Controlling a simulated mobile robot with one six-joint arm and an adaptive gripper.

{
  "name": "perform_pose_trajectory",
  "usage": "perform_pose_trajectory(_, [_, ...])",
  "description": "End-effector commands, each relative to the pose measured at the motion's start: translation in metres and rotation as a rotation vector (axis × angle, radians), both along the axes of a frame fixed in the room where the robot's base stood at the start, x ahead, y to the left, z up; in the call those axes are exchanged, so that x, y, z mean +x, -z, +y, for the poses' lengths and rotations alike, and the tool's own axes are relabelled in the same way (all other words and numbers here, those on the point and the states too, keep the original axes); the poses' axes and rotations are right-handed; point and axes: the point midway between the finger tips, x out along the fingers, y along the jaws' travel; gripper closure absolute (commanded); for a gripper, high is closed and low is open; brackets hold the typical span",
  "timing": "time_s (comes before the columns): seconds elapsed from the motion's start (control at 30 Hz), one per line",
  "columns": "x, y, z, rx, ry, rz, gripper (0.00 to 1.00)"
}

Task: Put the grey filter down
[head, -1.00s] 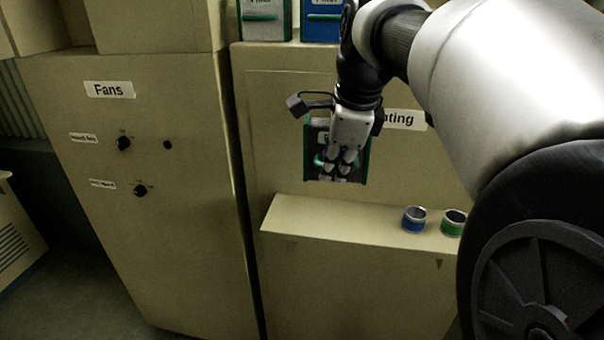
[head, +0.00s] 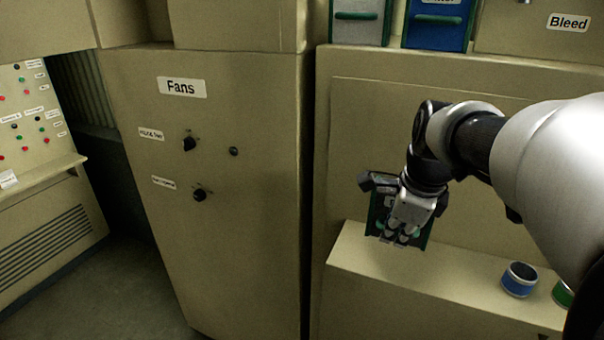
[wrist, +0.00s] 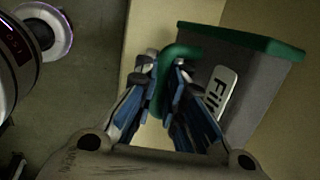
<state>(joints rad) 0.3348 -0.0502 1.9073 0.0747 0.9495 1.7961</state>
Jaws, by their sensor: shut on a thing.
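The grey filter (wrist: 255,95) has green edges, a green handle (wrist: 165,85) and a partly hidden white label. My gripper (wrist: 168,75) is shut on that handle in the wrist view. In the head view my gripper (head: 400,238) hangs in front of the filter (head: 376,212) and hides much of it. The filter hangs roughly upright, slightly tilted, at the back left part of the beige ledge (head: 430,290). Its lower edge overlaps the ledge in the picture. I cannot tell whether it touches the ledge.
A blue cup-like ring (head: 519,280) and a green one (head: 562,293) stand on the ledge at right. Another grey unit (head: 358,28) and a blue one (head: 437,32) sit above. The Fans cabinet (head: 225,240) stands left. The ledge's middle is clear.

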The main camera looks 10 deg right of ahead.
Motion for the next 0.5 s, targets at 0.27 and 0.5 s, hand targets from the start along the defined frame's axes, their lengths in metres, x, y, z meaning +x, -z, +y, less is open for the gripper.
perform_pose_trajectory(0.27, [0.0,0.024,0.0,0.0,-0.001,0.0,1.0])
perform_pose_trajectory(0.5, [0.0,0.059,0.0,0.0,-0.001,0.001,1.0])
